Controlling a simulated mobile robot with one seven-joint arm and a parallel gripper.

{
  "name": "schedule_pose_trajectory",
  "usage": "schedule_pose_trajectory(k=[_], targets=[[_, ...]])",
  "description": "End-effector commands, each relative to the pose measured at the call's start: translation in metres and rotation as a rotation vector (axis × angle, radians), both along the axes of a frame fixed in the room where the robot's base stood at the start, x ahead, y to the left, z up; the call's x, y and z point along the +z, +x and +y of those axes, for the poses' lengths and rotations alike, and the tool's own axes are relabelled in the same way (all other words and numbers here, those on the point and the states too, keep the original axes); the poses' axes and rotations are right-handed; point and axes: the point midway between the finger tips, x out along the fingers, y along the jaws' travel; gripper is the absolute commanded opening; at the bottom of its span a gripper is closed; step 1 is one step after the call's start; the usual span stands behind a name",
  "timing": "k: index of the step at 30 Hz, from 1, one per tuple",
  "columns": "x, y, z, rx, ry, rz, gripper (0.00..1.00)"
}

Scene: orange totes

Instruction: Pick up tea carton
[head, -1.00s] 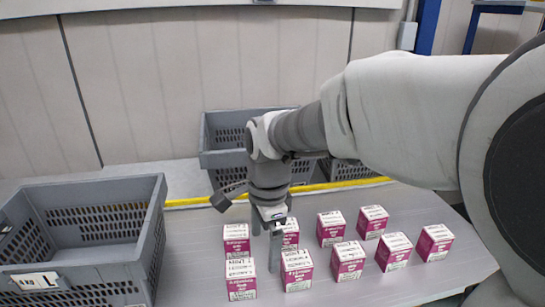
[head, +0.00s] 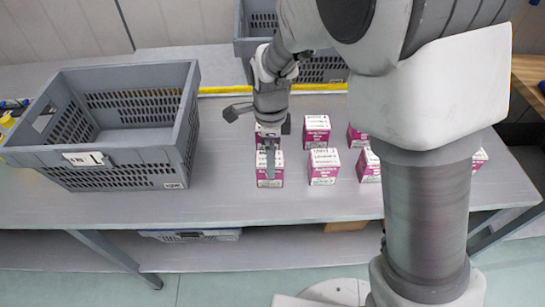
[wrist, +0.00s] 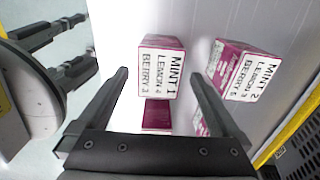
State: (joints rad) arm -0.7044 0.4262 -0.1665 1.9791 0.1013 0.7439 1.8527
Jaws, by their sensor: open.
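Several small purple and white tea cartons stand upright in rows on the grey table. In the head view my gripper (head: 269,160) points down at the left column, with a finger in front of the front-left carton (head: 262,178). A second carton (head: 262,135) behind it is partly hidden by the gripper. In the wrist view my gripper (wrist: 157,75) is open, and a carton marked MINT 1 (wrist: 160,68) shows between its fingers, with a purple carton side (wrist: 157,116) below it. A carton marked MINT 2 (wrist: 245,72) is outside the right finger. I cannot tell whether the fingers touch anything.
Other cartons stand to the right (head: 323,166), partly hidden by my arm. A grey crate (head: 125,155) stands on the left of the table. Another grey crate (head: 242,45) is behind the yellow strip (head: 215,91). The table (head: 225,205) is clear in front.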

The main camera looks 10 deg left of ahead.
Motion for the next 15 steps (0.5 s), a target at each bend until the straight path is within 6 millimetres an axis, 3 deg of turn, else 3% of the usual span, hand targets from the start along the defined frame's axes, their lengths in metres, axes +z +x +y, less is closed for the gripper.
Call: schedule_pose_trajectory(k=[5,15], targets=[[-0.011,0.0,0.0,0.0,0.0,0.001,1.0],[-0.056,-0.002,0.002,-0.001,0.0,0.001,1.0]])
